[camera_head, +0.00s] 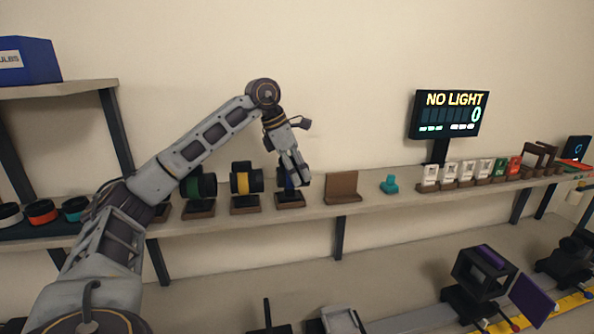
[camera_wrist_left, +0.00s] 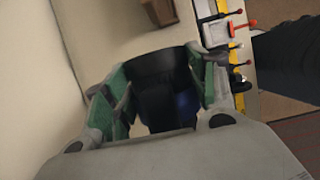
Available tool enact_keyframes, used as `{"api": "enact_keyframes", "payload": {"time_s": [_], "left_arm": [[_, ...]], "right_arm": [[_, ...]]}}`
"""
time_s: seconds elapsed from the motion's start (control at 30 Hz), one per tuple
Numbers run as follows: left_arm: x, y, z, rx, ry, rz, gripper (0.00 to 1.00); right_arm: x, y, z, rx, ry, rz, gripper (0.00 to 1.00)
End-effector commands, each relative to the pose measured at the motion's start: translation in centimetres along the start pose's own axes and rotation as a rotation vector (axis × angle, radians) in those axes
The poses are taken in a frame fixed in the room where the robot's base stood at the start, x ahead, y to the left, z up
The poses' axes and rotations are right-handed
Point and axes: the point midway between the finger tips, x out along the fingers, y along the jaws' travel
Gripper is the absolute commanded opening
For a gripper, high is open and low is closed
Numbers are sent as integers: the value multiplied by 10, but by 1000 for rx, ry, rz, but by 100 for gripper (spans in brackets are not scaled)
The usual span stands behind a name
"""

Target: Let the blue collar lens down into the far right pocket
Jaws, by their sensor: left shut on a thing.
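The blue collar lens (camera_head: 283,181) is a dark barrel with a blue band. In the head view it is at a brown stand (camera_head: 290,203) on the long shelf, mostly covered by my left gripper (camera_head: 293,176). The gripper points down and is shut on the lens. In the left wrist view the green-padded fingers (camera_wrist_left: 153,98) are either side of the dark barrel, and its blue part (camera_wrist_left: 186,106) shows low between them. I cannot tell whether the lens touches the stand. I cannot pick out the far right pocket. My right gripper is out of view.
A yellow collar lens (camera_head: 241,182) and a green collar lens (camera_head: 194,187) stand close left on the shelf. A brown upright holder (camera_head: 342,187) and a teal piece (camera_head: 390,185) are to the right. The display (camera_head: 449,114) reads NO LIGHT. Bench parts (camera_head: 484,271) stand below.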

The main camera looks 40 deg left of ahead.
Motion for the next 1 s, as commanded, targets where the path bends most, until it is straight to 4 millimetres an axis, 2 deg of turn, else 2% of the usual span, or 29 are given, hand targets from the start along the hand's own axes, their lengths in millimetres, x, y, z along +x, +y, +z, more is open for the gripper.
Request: {"api": "enact_keyframes", "payload": {"time_s": [0.47, 0.5, 0.6, 0.7, 1.0], "left_arm": [[3, 0, -1, 0, -2, 1, 19], [3, 0, -2, 0, -2, 1, 58], [3, 0, -1, 0, -2, 1, 71], [3, 0, -1, 0, -1, 1, 82], [4, 0, -2, 0, 1, 0, 82]], "right_arm": [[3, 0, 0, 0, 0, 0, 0], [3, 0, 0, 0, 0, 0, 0], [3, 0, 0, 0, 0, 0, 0], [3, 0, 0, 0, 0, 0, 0], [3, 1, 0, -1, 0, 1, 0]]}}
